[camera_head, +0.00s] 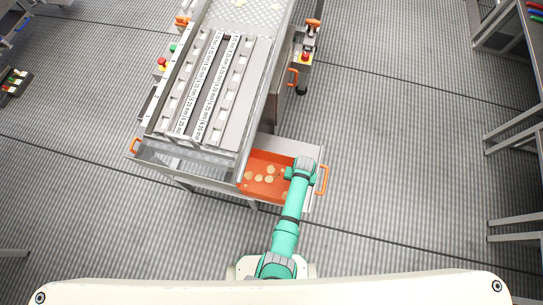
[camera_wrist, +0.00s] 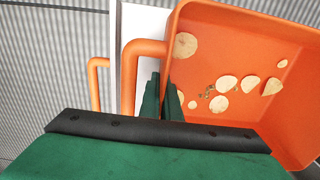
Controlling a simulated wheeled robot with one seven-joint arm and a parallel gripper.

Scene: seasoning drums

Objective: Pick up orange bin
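The orange bin (camera_head: 258,187) sits in a pulled-out drawer at the near end of the machine, with several pale round pieces lying inside. In the wrist view the bin (camera_wrist: 240,75) fills the right side, and a thick orange handle (camera_wrist: 142,48) stands at its left wall. My gripper (camera_wrist: 162,80) points down with two narrow dark green fingers close together by that wall and just right of the handle. I cannot tell whether they touch the wall or grip anything. In the head view my wrist covers the bin's right edge and hides the fingers.
The drawer (camera_head: 312,155) has its own orange handle (camera_head: 323,179) on the right. The grey machine with labelled slots (camera_head: 215,90) stands just above and left of the bin. Open floor (camera_head: 410,150) lies to the right, with benches at the far right edge.

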